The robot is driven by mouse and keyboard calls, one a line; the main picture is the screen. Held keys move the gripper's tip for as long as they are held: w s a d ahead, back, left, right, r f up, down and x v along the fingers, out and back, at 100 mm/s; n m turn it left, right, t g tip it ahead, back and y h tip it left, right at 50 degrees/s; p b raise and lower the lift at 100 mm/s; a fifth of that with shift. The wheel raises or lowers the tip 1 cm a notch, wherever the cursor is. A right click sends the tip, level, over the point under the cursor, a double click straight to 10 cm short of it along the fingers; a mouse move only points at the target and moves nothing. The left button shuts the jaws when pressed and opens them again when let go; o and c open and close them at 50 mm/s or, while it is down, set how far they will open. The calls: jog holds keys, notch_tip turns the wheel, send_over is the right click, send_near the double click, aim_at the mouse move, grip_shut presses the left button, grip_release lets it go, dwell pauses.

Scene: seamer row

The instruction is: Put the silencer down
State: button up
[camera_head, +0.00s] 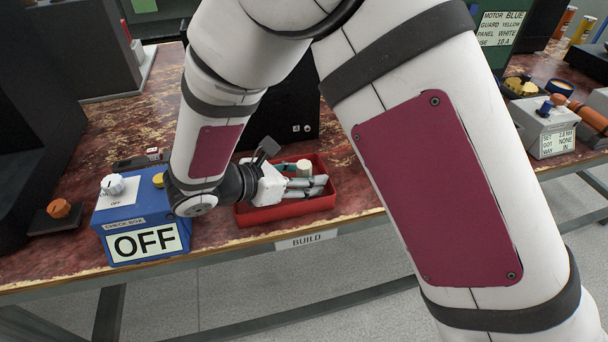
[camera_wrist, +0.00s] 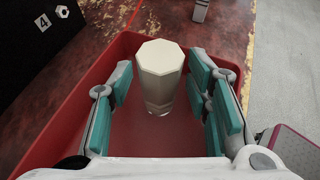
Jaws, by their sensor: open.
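The silencer looks to be the cream, eight-sided cylinder (camera_wrist: 160,62) that stands upright in the red tray (camera_wrist: 60,120) in the wrist view. Its top also shows in the head view (camera_head: 304,166), just beyond my fingers. My gripper (camera_wrist: 163,92) is open, with one teal-padded finger on each side of the cylinder. Gaps show between the pads and the cylinder. In the head view my gripper (camera_head: 308,185) reaches into the tray from the left, low inside its walls.
A blue check box (camera_head: 140,215) reading OFF stands left of the tray. A black panel (camera_head: 285,115) stands behind the tray. The bench front edge carries a BUILD label (camera_head: 306,239). A grey-white box with an orange knob (camera_head: 548,130) stands far right.

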jog(key=shift+s+a+r, duration=0.15)
jog(key=shift+a+r, duration=0.1)
jog(key=shift+r, duration=0.05)
jog(key=p+v, duration=0.2)
jog(key=v, duration=0.9)
jog(key=shift+s+r, duration=0.1)
jog(key=shift+s, duration=0.05)
